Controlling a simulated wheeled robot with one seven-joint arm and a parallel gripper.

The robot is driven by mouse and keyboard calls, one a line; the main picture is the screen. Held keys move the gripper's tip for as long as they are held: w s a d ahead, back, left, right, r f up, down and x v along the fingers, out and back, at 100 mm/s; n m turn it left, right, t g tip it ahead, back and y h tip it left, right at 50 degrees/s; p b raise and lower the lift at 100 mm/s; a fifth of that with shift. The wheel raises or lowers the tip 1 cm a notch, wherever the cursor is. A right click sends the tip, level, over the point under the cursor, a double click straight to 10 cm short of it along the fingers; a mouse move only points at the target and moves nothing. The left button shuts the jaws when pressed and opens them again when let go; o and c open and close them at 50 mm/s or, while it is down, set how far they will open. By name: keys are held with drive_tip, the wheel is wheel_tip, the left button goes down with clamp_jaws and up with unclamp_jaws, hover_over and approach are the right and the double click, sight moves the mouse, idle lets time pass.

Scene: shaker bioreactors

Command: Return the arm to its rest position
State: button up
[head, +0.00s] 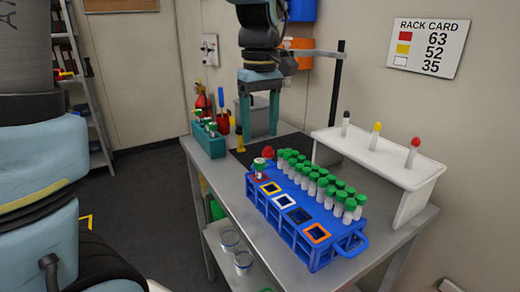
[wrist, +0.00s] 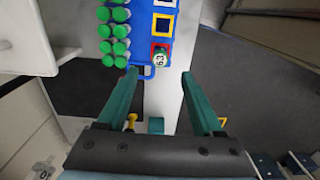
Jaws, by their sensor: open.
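My gripper (head: 259,134) hangs fingers-down at the back of the bench, behind the blue rack. Its two teal fingers are apart, with nothing between them, and they also show in the wrist view (wrist: 158,78). The blue rack (head: 292,238) holds rows of green-capped tubes (head: 318,182). Along its near side are yellow, white, black and orange framed slots that look empty. A green-capped tube (wrist: 161,58) marked 63 sits in the red-framed slot at the rack end. The gripper is apart from the rack and tubes.
A white stand (head: 372,158) with black-, yellow- and red-topped pieces is at right. A teal rack (head: 208,140) with tubes is at back left. A black post (head: 337,95) stands behind. The rack card (head: 427,47) reads red 63, yellow 52, white 35.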

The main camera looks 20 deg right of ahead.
drive_tip(key=shift+r, duration=1)
